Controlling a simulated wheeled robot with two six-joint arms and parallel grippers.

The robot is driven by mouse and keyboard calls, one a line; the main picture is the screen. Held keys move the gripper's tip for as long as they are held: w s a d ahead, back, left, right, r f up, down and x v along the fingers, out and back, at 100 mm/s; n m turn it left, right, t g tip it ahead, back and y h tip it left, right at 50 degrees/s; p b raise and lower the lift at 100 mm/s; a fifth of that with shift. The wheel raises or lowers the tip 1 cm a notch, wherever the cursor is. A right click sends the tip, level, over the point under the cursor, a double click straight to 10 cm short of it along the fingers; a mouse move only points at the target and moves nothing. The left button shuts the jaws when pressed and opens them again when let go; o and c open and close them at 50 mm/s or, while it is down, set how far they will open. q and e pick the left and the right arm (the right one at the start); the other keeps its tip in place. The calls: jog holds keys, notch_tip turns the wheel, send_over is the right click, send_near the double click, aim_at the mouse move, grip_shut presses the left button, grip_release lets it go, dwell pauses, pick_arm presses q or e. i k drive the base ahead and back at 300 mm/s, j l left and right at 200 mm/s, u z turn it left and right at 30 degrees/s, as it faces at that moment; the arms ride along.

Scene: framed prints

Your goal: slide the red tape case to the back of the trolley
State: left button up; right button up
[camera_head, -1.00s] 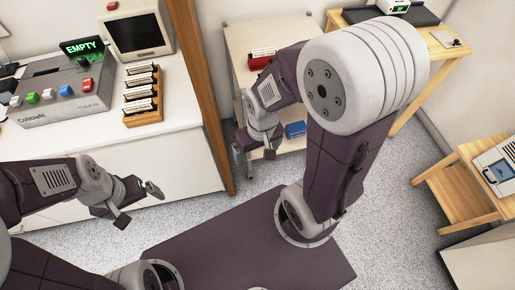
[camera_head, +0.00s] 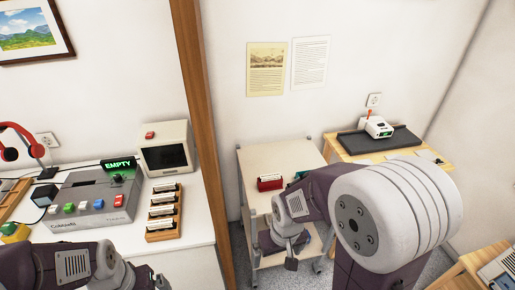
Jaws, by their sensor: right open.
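The red tape case (camera_head: 270,182) stands on the top shelf of the pale trolley (camera_head: 280,155), near its front edge, with pale labels or cards along its top. Bare shelf lies behind it. My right gripper (camera_head: 278,254) is open, in front of the trolley and lower in the picture than the case, apart from it. My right arm hides the trolley's front right part. My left gripper (camera_head: 158,284) is partly cut off at the bottom edge, by the left counter; its jaws do not show clearly.
The left counter holds a grey button console (camera_head: 92,200), a wooden card rack (camera_head: 164,214) and a small monitor (camera_head: 165,147). A brown post (camera_head: 196,120) stands between counter and trolley. A wooden table (camera_head: 350,148) with a dark mat stands right of the trolley.

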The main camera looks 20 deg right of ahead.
aim_at(275, 185)
jog(key=z, duration=0.85)
